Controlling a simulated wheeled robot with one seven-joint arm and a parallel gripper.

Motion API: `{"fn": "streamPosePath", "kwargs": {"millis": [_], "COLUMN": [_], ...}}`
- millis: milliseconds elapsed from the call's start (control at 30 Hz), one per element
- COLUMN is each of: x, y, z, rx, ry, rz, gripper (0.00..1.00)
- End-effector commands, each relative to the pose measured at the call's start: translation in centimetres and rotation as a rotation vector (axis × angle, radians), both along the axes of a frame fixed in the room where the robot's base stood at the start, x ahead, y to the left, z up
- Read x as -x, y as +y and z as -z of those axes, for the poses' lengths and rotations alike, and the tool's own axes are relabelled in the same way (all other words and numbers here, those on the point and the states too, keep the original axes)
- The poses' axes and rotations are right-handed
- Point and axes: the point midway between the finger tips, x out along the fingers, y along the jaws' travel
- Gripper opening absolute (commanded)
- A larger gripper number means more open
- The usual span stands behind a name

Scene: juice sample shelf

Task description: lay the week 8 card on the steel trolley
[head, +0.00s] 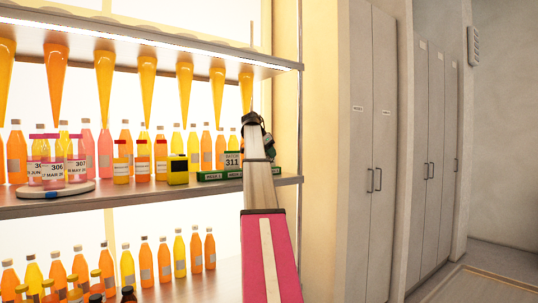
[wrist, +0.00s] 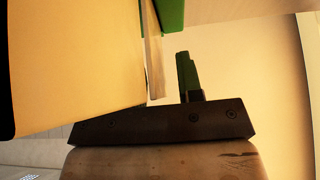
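My gripper (head: 266,142) is at the right end of this shelf, just above the green pieces and partly hidden by my forearm. In the wrist view a green-tipped finger (wrist: 187,75) rises from the dark palm. A large yellow panel hides the left side, and a green piece (wrist: 170,14) shows at the top. Whether anything is held is unclear. The steel trolley is not in view.
Orange cones hang above.

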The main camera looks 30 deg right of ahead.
Motion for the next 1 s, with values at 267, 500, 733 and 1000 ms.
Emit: {"fn": "streamPosePath", "kwargs": {"millis": [267, 500, 733, 1000], "x": [0.00, -0.01, -0.01, -0.01], "y": [0.01, 0.01, 0.01, 0.01], "z": [-0.02, -0.17, -0.47, -0.82], "rx": [0.000, 0.000, 0.000, 0.000], "ry": [0.000, 0.000, 0.000, 0.000], "rz": [0.000, 0.000, 0.000, 0.000], "gripper": [0.00, 0.00, 0.00, 0.00]}}
